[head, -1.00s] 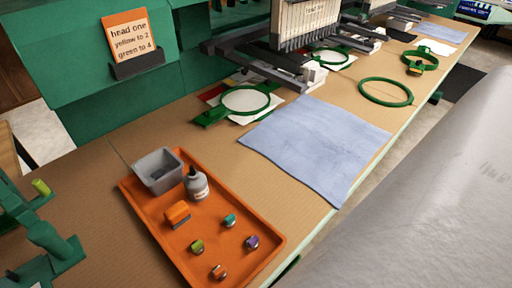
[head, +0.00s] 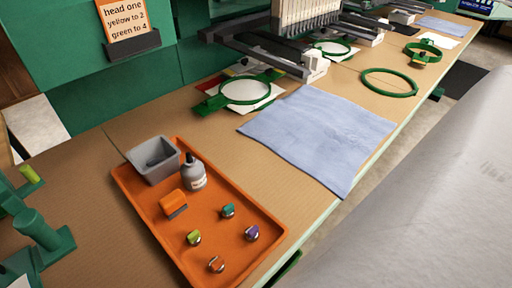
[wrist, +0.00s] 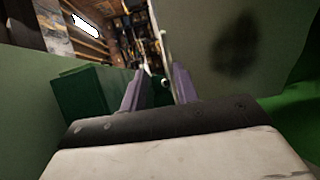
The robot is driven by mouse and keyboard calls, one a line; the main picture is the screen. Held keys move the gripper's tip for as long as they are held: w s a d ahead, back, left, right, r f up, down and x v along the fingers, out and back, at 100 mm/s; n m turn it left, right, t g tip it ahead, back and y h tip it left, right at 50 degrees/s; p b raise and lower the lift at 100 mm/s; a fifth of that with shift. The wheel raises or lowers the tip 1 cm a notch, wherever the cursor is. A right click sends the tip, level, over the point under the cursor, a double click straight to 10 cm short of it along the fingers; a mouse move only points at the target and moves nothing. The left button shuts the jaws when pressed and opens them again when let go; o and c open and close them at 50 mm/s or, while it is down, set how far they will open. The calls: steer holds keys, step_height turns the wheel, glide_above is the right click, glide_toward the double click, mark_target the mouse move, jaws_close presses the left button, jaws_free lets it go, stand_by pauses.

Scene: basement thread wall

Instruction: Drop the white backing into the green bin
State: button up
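My gripper (wrist: 159,78) shows only in the wrist view, as two purple fingers with a visible gap between them. A thin pale strip (wrist: 157,42) shows in line with the gap; I cannot tell what it is or whether the fingers touch it. In the head view, white sheets that look like backing lie under the near green hoop (head: 262,106) and by the far hoop (head: 443,42). A dark green box-like shape (wrist: 92,108) stands left of the fingers in the wrist view; I cannot tell whether it is the green bin. No bin shows in the head view.
An orange tray (head: 238,262) holds a grey box (head: 153,161), a bottle (head: 194,175), an orange block and several small coloured pieces. A blue cloth (head: 318,135) lies on the table (head: 85,185). An empty green hoop (head: 389,83) lies beyond. Embroidery heads stand along the back.

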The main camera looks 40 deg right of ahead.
steer(key=b+v, duration=0.1)
steer(key=v, duration=1.2)
steer(key=shift+w+a, duration=0.25)
steer(key=shift+a, duration=0.1)
steer(key=shift+s+r, duration=0.1)
steer(key=shift+s, duration=0.05)
stand_by(0.4)
